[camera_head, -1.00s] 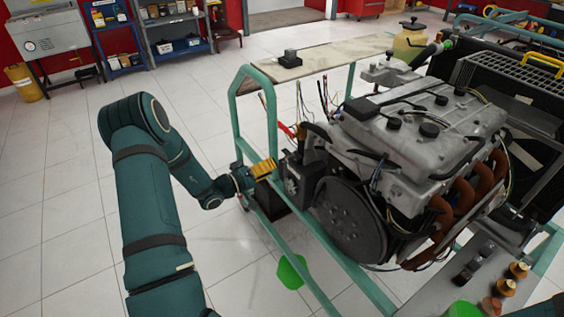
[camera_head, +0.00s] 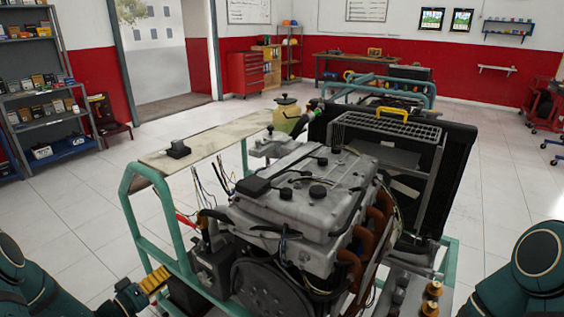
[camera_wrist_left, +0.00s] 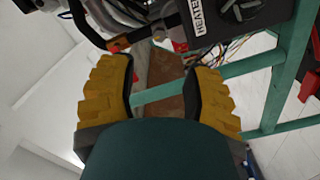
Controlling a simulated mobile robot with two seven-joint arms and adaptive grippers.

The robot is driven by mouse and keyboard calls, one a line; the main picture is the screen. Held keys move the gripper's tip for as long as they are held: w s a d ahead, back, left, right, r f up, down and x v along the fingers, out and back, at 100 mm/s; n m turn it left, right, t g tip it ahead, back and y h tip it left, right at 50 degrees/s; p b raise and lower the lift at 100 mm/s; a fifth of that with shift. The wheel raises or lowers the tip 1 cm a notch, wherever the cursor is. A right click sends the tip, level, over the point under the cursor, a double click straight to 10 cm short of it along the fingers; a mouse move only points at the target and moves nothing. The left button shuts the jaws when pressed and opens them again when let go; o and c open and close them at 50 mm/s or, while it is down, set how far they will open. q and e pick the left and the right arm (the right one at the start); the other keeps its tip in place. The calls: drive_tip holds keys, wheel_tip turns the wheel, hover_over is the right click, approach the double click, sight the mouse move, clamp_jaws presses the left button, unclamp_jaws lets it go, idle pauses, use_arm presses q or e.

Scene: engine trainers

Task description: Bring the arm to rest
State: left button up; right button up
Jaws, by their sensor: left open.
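My left gripper (camera_head: 155,281) is at the lower left of the head view, beside the green frame (camera_head: 172,213) of the engine trainer. In the left wrist view its yellow ridged fingers (camera_wrist_left: 160,88) stand apart with nothing held between them. Part of the green frame and a brown surface show beyond the fingers. My left arm (camera_head: 30,285) enters from the lower left, its middle cut off by the picture edge. A part of my right arm (camera_head: 535,275) shows at the right edge; its gripper is out of view.
The grey engine (camera_head: 300,200) stands in the frame just right of the left gripper. A black box marked HEATER (camera_wrist_left: 240,12) and wires are close to the fingers. A pale board (camera_head: 210,145) tops the frame. Open tiled floor (camera_head: 70,215) lies to the left.

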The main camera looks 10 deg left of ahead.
use_arm(q)
drive_tip(key=s+d+f+m+g+h, duration=0.1)
drive_tip(key=s+d+f+g, duration=0.1)
drive_tip(key=d+f+g, duration=0.3)
drive_tip(key=s+d+f+g+h, duration=0.1)
drive_tip(key=s+d+g+h, duration=0.1)
drive_tip(key=d, duration=0.6)
drive_tip(key=s+d+f+m+g+h, duration=0.1)
drive_tip(key=s+d+f+g, duration=0.1)
drive_tip(key=d+f+g, duration=0.3)
drive_tip(key=s+d+f+m+g+y, duration=0.2)
drive_tip(key=s+d+f+g+y, duration=0.3)
drive_tip(key=s+d, duration=0.45)
drive_tip(key=d, duration=0.1)
drive_tip(key=d+r+m+t+y, duration=0.1)
drive_tip(key=d, duration=0.1)
drive_tip(key=w+d+t+y, duration=0.1)
drive_tip(key=d, duration=0.1)
drive_tip(key=shift+w+r+m, duration=0.1)
drive_tip(key=shift+r+m, duration=0.1)
drive_tip(key=shift+m, duration=0.2)
drive_tip(key=shift+a, duration=0.1)
